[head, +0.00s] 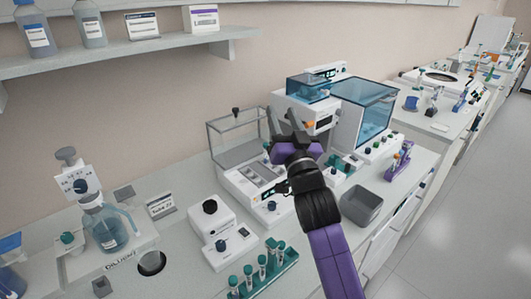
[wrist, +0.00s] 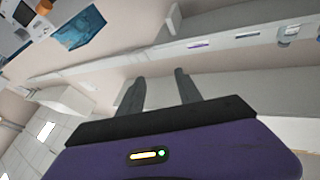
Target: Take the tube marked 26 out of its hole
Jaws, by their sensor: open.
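A teal rack (head: 268,277) holding several upright tubes with teal caps stands at the front bottom of the bench in the head view. The tubes (head: 262,262) have pale labels whose numbers are too small to read, so I cannot tell which is marked 26. My gripper (head: 285,122) is raised over the bench behind the rack, in front of the white machines. It is open and empty, well apart from the rack. In the wrist view its two fingers (wrist: 158,88) are spread with nothing between them, facing the wall and shelf; no tube shows there.
A grey open bin (head: 362,207) stands right of my arm. A white device with a dark knob (head: 210,212) stands behind the rack. A glass bottle (head: 107,228) stands at left. Blue-lidded machines (head: 362,110) stand behind my gripper. A shelf (head: 120,57) runs along the wall.

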